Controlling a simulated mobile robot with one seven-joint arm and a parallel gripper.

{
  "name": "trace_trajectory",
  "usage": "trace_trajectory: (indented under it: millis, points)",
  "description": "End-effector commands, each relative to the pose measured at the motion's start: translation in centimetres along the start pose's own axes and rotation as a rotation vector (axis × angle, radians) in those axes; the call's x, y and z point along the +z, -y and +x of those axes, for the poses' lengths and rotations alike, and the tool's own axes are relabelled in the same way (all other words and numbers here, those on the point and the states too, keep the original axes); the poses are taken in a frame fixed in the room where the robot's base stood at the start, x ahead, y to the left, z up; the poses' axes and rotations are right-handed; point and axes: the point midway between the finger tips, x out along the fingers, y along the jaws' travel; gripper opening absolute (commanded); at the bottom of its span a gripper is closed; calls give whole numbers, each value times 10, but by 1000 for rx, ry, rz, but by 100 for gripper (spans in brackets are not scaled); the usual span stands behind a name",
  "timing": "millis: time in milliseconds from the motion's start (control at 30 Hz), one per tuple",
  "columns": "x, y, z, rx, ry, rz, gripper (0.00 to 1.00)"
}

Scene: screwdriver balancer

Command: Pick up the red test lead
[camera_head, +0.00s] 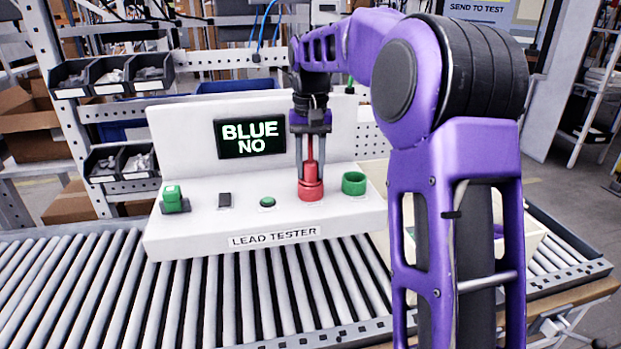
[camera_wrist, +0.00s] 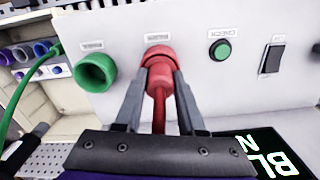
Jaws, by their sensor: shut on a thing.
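The red test lead (camera_wrist: 159,100) stands upright with its lower end at the red socket (camera_wrist: 157,53) of the lead tester. In the head view the red lead (camera_head: 311,172) is between my gripper's fingers, above the red socket (camera_head: 310,193). My gripper (camera_head: 312,172) points down and is shut on the lead; both fingers also show around it in the wrist view (camera_wrist: 158,85). Whether the plug is seated in the socket or just above it is hidden. The lead tester (camera_head: 270,237) has a screen (camera_head: 249,138) reading "BLUE NO".
A green socket (camera_head: 354,183) stands right beside the red one. The tester rests on a roller conveyor (camera_head: 80,290). Black parts bins (camera_head: 110,75) stand behind at left.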

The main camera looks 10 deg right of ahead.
Motion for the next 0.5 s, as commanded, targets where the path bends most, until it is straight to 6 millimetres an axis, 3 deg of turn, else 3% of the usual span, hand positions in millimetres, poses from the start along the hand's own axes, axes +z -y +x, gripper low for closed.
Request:
trace_trajectory:
  millis: [300, 500]
  points:
    - [0, 0, -3, 0, -2, 0, 0]
    - [-1, 1, -31, -2, -6, -1, 0]
